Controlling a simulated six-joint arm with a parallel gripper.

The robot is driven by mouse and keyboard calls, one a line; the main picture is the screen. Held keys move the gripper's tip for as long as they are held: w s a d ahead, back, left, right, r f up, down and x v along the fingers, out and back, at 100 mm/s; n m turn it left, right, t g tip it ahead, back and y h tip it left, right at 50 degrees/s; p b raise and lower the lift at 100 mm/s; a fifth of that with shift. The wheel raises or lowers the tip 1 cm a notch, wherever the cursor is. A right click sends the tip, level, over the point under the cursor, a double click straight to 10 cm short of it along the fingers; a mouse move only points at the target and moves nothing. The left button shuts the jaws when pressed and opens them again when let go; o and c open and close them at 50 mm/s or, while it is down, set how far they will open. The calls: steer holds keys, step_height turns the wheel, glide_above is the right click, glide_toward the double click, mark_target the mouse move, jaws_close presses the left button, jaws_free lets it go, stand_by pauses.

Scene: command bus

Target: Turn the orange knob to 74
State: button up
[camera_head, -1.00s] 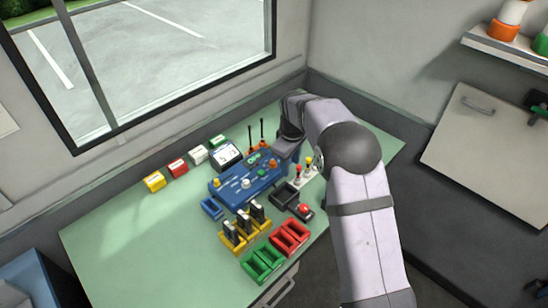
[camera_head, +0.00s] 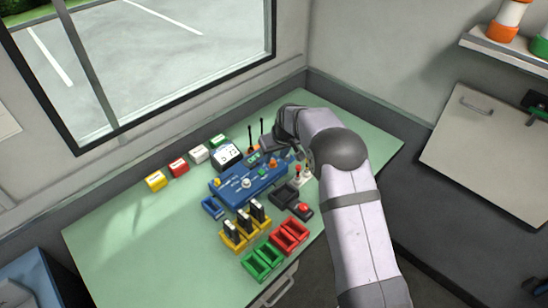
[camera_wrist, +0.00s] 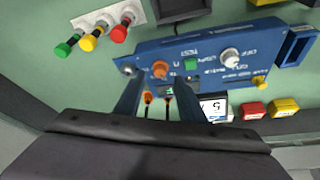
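The orange knob (camera_head: 273,163) sits on the blue control panel (camera_head: 232,190), near its right end. In the wrist view the orange knob (camera_wrist: 160,69) shows just beyond and between my fingertips, on the blue panel (camera_wrist: 205,68). My gripper (camera_wrist: 157,88) is open and empty, its two dark fingers spread apart. I see no contact with the knob. In the head view my gripper (camera_head: 268,147) is over the panel's far right part, and its fingertips are hard to make out. A small green readout (camera_wrist: 172,90) lies partly between the fingers; its digits are unreadable.
A white knob (camera_wrist: 230,56) and a green button (camera_wrist: 191,64) share the panel. Two orange-based levers (camera_head: 251,146) stand behind it. Red, yellow and green plungers (camera_wrist: 92,36) stand beside its end. A tilted display (camera_head: 227,155) and coloured blocks (camera_head: 178,168) line the back.

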mark_target(273, 162)
steer(key=shift+p+x, duration=0.45)
steer(key=shift+x, duration=1.3)
steer(key=shift+c, duration=0.2)
jaws_close()
